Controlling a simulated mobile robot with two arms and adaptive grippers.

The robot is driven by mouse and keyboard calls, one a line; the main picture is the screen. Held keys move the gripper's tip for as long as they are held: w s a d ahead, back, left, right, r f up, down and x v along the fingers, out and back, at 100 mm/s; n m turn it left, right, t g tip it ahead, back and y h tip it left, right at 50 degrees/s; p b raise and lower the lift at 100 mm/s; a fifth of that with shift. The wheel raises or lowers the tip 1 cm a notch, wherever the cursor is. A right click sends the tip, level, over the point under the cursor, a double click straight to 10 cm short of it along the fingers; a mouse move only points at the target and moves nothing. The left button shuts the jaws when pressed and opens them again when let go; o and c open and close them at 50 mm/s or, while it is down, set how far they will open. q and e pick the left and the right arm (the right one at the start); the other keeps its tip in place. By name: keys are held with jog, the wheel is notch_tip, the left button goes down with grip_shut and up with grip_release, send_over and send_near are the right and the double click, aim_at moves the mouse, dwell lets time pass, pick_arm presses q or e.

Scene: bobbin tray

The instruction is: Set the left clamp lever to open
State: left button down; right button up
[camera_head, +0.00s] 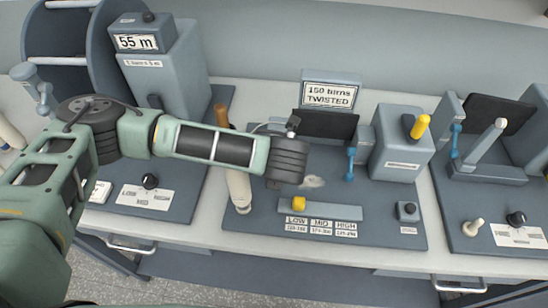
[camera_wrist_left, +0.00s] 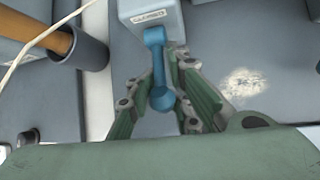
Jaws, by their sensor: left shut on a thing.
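In the left wrist view, the left clamp lever (camera_wrist_left: 159,72) is a blue bar with a round knob, joined to a grey block (camera_wrist_left: 150,18) bearing a small label that is too blurred to read surely. My left gripper (camera_wrist_left: 165,97) is shut on the lever near its knob, one finger on each side. In the head view my dark wrist end hides this lever and the fingers. The right clamp lever (camera_head: 350,164) is blue and stands upright by the right end of the dark panel. My right gripper is not in view.
A sign reading 150 turns TWISTED (camera_head: 331,94) stands behind the dark panel (camera_head: 325,123). A grey box with a yellow lever (camera_head: 421,126) stands right. A brown rod (camera_wrist_left: 55,38) rises beside the gripper.

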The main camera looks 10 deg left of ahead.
pick_arm(q)
jog(key=shift+d, duration=0.15)
jog(key=c, duration=1.7)
grip_release()
jog(key=v, duration=1.2)
jog(key=shift+r, duration=0.1)
